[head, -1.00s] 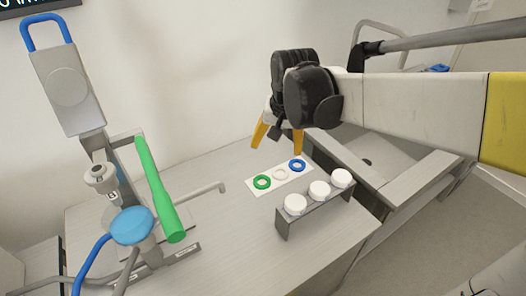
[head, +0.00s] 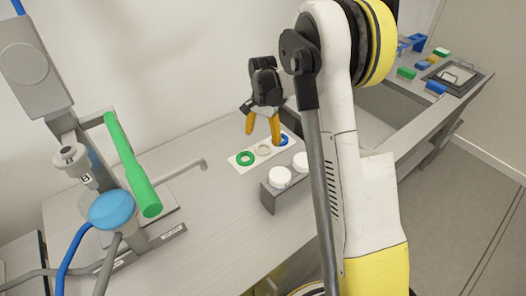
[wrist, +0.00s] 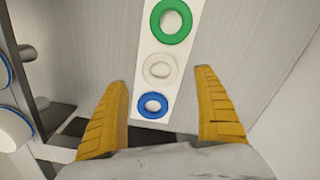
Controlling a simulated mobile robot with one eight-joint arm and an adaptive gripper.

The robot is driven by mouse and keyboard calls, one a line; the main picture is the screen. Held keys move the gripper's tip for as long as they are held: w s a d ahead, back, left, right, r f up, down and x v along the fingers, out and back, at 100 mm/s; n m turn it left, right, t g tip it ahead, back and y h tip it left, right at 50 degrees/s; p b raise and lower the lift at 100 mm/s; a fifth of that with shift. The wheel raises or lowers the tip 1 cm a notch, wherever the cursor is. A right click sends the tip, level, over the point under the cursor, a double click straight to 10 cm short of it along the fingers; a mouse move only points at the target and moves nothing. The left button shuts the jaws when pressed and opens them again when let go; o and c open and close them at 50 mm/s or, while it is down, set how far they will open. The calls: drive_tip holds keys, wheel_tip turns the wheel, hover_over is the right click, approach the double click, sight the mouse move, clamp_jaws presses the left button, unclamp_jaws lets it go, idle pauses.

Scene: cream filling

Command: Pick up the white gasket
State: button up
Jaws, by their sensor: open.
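The white gasket (head: 263,149) lies on a white strip (head: 236,163) on the counter, between a green gasket (head: 246,158) and a blue gasket (head: 284,140). In the wrist view the white gasket (wrist: 159,69) is a pale ring in the middle of the strip, hard to tell from the strip's own white. My gripper (head: 262,128) is open and empty above the strip's blue end. In the wrist view its yellow fingers (wrist: 162,98) stand apart, one to each side of the strip, with the blue gasket nearest to my palm. The white gasket lies beyond the fingertips.
A grey rack with white-capped jars (head: 280,177) stands in front of the strip. At the left is a machine with a green handle (head: 132,165) and a blue cap (head: 112,209). A thin spout (head: 190,168) reaches toward the strip. The counter's front (head: 235,235) is clear.

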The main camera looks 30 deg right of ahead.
sight(262, 147)
wheel_tip(262, 147, down, 6)
drive_tip(key=b, duration=0.3)
drive_tip(key=shift+a, duration=0.1)
drive_tip(key=shift+s+r, duration=0.1)
drive_tip(key=c, duration=1.1)
